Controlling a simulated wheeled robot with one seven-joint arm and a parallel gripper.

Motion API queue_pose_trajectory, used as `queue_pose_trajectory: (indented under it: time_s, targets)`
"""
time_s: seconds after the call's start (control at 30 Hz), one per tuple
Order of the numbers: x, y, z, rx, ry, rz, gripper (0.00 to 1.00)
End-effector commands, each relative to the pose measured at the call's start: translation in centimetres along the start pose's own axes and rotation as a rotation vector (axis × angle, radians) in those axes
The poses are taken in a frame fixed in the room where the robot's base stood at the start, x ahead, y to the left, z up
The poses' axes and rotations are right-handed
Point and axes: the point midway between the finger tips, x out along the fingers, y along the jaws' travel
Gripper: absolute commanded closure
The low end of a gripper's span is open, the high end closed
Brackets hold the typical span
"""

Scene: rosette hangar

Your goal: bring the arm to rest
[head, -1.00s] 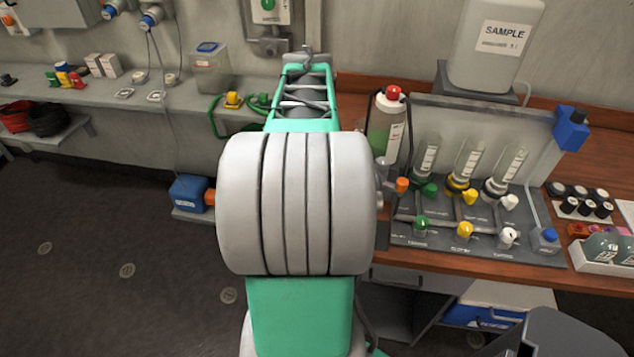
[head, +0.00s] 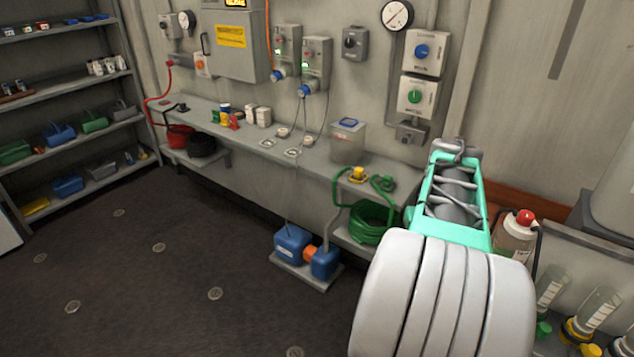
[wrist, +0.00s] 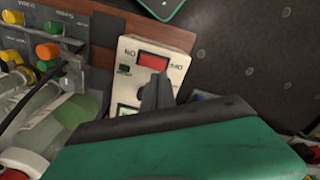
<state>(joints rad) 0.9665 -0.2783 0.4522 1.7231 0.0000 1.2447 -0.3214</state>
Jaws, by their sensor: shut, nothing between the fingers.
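My arm is folded up at the right of the head view, with its pale ribbed joint and green link in front of the bench. My gripper is hidden behind my own arm there. In the wrist view, the dark tips of my gripper (wrist: 156,90) point up past my green housing and look shut, with nothing held. Behind them is a white box with a red window (wrist: 143,60); I cannot tell how far apart they are.
A grey wall shelf (head: 320,168) runs along the wall, with blue pump-like units (head: 294,242) below it. A red-capped bottle (head: 514,235) stands beside my arm, near glass tubes (head: 597,308). Shelving (head: 75,85) stands far left. The dark floor (head: 130,290) at left is clear.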

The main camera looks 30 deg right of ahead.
Motion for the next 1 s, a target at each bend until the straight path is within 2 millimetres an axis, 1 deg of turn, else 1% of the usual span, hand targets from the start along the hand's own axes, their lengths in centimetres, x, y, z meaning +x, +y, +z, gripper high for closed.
queue_pose_trajectory:
  time_s: [0.07, 0.1, 0.13, 0.2, 0.27, 0.37, 0.47, 0.5, 0.57, 0.6, 0.67, 0.7, 0.77, 0.8, 0.87, 0.9, 1.0]
  targets:
    - [0.0, 0.4, -1.1, 0.087, 0.046, 0.013, 1.0]
    - [1.3, 0.4, -1.2, 0.143, 0.062, 0.016, 1.0]
    - [2.5, 0.2, -0.6, 0.172, 0.055, 0.014, 1.0]
    - [4.3, -0.2, 0.7, 0.222, 0.051, 0.012, 1.0]
    - [5.1, -0.5, 1.8, 0.253, 0.06, 0.013, 1.0]
    - [5.8, -2.6, 3.2, 0.246, 0.083, 0.015, 1.0]
    - [5.9, -6.4, 4.4, 0.167, 0.118, 0.013, 1.0]
    - [5.9, -8.1, 4.9, 0.121, 0.132, 0.011, 1.0]
    - [5.7, -10.6, 5.7, 0.045, 0.152, 0.007, 1.0]
    - [5.6, -12.2, 6.3, -0.01, 0.165, 0.003, 1.0]
    - [5.2, -14.9, 7.3, -0.1, 0.184, -0.005, 1.0]
    - [4.9, -16.7, 8.0, -0.166, 0.2, -0.013, 1.0]
    - [4.0, -19.7, 9.0, -0.275, 0.236, -0.029, 1.0]
    - [3.2, -21.7, 9.7, -0.351, 0.263, -0.043, 1.0]
    - [1.5, -24.8, 10.4, -0.457, 0.313, -0.069, 1.0]
    - [0.9, -26.4, 11.1, -0.517, 0.331, -0.083, 1.0]
    - [0.5, -29.0, 12.6, -0.618, 0.34, -0.104, 1.0]
